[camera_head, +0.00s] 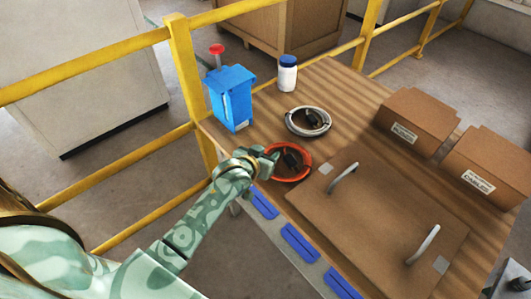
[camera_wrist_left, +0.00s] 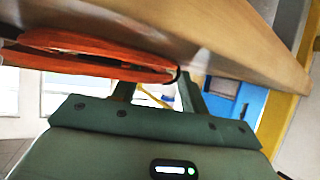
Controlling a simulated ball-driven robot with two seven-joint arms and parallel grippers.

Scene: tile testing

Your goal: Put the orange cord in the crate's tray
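The orange cord (camera_head: 293,180) is a flat coil with a dark plug in its middle, lying near the table's front left edge. In the left wrist view the orange cord (camera_wrist_left: 90,51) spans the upper left. My left gripper (camera_head: 270,160) is at the coil's left rim. In the wrist view its fingers (camera_wrist_left: 157,88) stand apart, with the coil's edge reaching between or just past them; I cannot tell whether they touch it. A brown flat panel (camera_head: 380,215) with two grey handles lies right of the cord, possibly the crate's tray or lid. My right gripper is not in view.
A grey cord coil (camera_head: 308,131) lies behind the orange one. A blue device (camera_head: 231,97) with a red knob and a white bottle (camera_head: 287,78) stand at back left. Two cardboard boxes (camera_head: 417,119) (camera_head: 488,165) are at right. Yellow railing (camera_head: 185,75) runs behind the table.

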